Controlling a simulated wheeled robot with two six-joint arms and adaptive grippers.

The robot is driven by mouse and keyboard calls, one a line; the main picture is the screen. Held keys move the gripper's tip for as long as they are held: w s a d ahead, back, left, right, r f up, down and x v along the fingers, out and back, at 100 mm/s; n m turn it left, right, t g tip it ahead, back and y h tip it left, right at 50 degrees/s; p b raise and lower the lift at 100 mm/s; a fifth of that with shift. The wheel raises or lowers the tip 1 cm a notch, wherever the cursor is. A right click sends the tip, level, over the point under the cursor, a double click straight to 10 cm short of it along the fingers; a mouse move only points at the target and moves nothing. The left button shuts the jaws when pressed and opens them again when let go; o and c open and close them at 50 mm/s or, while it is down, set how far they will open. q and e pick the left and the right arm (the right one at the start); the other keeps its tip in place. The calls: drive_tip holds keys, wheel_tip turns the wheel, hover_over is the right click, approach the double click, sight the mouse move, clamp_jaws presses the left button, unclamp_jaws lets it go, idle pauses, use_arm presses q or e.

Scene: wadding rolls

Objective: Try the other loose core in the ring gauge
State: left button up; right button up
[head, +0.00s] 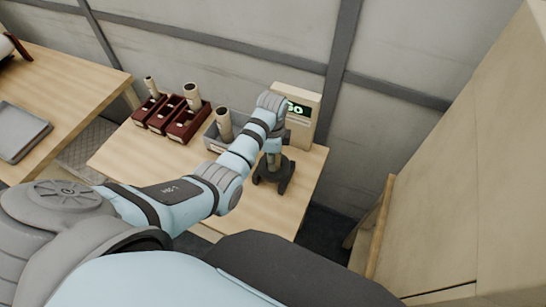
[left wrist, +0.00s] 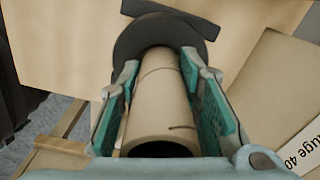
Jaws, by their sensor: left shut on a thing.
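My left gripper (head: 273,147) is shut on a tan hollow core (left wrist: 160,95), which stands between its two teal-padded fingers in the left wrist view. The core's near end is open and dark inside. Its far end meets the dark round ring gauge (left wrist: 128,48); I cannot tell whether it is inside the ring or just against it. In the head view the ring gauge (head: 283,182) stands on the table directly below my gripper, partly hidden by my arm. Another core (head: 224,124) stands upright in a grey bin (head: 212,140). My right gripper is not in view.
Dark red boxes (head: 186,130) stand at the back left of the table, two with tall cores (head: 192,97). A second table with a grey tray (head: 22,132) is at left. The table's front left is clear.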

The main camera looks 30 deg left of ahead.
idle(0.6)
use_arm(q)
drive_tip(key=o, duration=1.2)
drive_tip(key=shift+r, duration=0.1)
